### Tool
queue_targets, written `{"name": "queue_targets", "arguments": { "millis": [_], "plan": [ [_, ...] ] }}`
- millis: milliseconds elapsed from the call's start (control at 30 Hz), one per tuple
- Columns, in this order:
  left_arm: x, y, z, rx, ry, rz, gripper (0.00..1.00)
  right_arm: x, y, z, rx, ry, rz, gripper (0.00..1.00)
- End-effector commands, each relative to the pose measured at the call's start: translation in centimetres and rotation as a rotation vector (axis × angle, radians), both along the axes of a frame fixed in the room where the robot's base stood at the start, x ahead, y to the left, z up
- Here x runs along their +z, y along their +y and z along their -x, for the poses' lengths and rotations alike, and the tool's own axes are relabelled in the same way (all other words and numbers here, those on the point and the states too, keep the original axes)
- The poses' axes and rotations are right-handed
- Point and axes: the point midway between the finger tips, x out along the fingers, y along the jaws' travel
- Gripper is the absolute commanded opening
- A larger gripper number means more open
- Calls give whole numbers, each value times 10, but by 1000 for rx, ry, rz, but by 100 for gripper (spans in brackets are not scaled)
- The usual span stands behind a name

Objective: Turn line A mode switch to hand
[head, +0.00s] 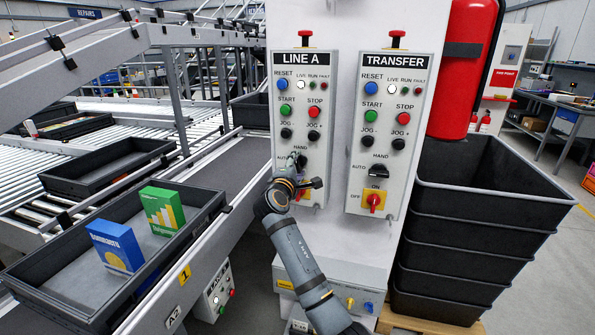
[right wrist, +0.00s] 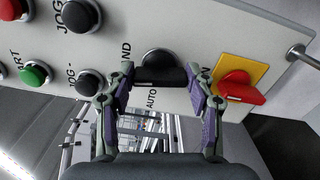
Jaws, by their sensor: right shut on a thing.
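The line A panel (head: 287,195) is a light grey box on a white column in the head view. Its mode switch, a black knob, is mostly hidden there by my right gripper (head: 296,165), which is in front of it. In the right wrist view the black mode switch (right wrist: 160,70) sits between the two fingers of my right gripper (right wrist: 161,85), one finger at each side, shut on it. The HAND label is to its left and the AUTO label just below it there. I cannot tell exactly where the knob points. My left gripper is not in view.
The transfer panel (head: 392,140) with a similar black switch (head: 378,171) is just to the right. A red emergency knob on a yellow plate (right wrist: 231,70) is close beside my right finger. Stacked black crates (head: 475,215) stand right; a conveyor tray (head: 70,290) stands left.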

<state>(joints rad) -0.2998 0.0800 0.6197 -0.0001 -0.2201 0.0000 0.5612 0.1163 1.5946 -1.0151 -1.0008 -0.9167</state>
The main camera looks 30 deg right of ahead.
Motion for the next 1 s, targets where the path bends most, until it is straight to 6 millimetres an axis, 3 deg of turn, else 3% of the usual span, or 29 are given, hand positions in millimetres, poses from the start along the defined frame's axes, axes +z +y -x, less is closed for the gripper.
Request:
{"name": "queue_targets", "arguments": {
  "millis": [400, 967, 1000],
  "plan": [
    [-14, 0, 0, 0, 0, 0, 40, -3, 0, 0, -1, -140, -124, 23],
    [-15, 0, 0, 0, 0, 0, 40, -2, 0, 0, -1, -164, -145, 23],
    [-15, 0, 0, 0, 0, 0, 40, -2, 0, 0, -1, -164, -145, 56]
  ]
}}
